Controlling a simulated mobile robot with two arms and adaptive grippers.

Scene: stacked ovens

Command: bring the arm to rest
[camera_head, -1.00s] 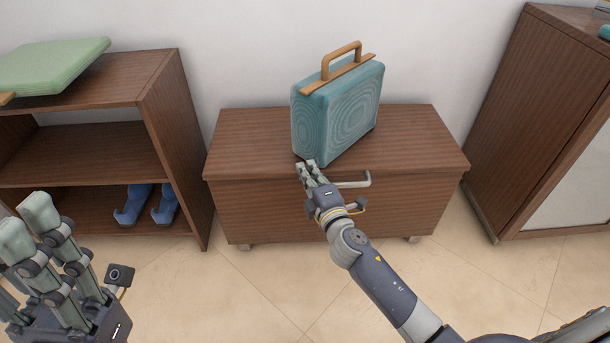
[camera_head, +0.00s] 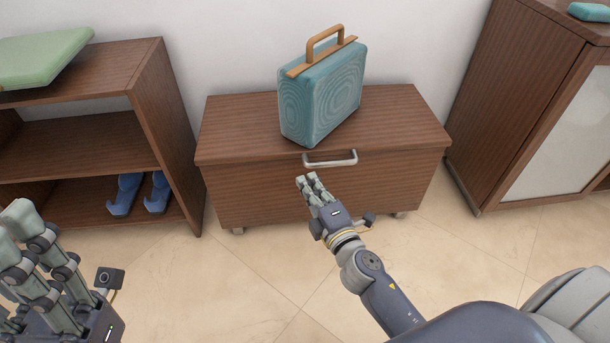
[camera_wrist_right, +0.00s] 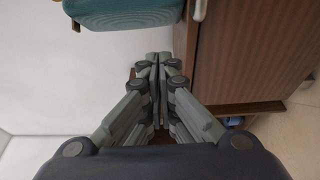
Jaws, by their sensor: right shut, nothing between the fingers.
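My right gripper (camera_head: 307,181) is shut and empty, in front of the wooden drawer chest (camera_head: 225,200) and a little below its metal handle (camera_head: 330,160). In the right wrist view, its fingers (camera_wrist_right: 158,60) meet along the middle. A teal case (camera_head: 322,100) with a tan handle stands upright on top of the chest, apart from the gripper. My left gripper (camera_head: 28,255) is at the lower left of the head view, cut off by the frame; its fingertip spacing is unclear.
An open wooden shelf (camera_head: 85,135) stands at left, with a green cushion-like item (camera_head: 45,58) on top and blue shoes (camera_head: 140,194) low inside. A tall cabinet (camera_head: 510,90) with a pale door stands at right. The tiled floor (camera_head: 240,285) in front is clear.

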